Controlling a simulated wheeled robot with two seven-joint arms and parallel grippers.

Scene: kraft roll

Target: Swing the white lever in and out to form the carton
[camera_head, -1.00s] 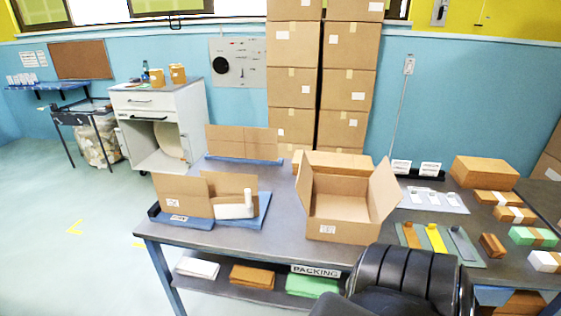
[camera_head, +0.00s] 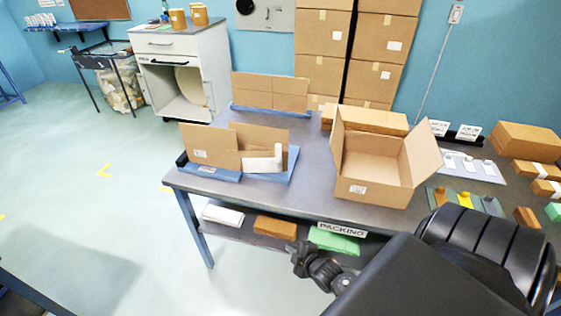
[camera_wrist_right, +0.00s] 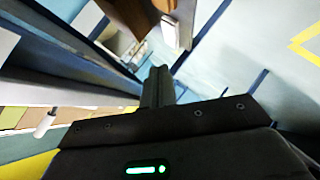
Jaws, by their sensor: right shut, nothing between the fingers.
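The white lever (camera_head: 278,157) stands at the right end of the carton former, a blue jig (camera_head: 285,174) on the table's left part. A brown carton blank (camera_head: 208,147) stands upright in the jig, with the lever in front of its right panel. My right gripper (camera_head: 298,262) is below and in front of the tabletop, to the right of and lower than the lever and well apart from it. Its shut fingers (camera_wrist_right: 157,85) show in the wrist view with nothing between them. My left gripper is not in view.
The packing table (camera_head: 310,190) holds an open carton (camera_head: 375,170) right of the jig. A flat cardboard piece (camera_head: 270,92) stands in a blue holder behind. The lower shelf holds a white stack (camera_head: 223,215) and a green stack (camera_head: 333,240). Floor on the left is clear.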

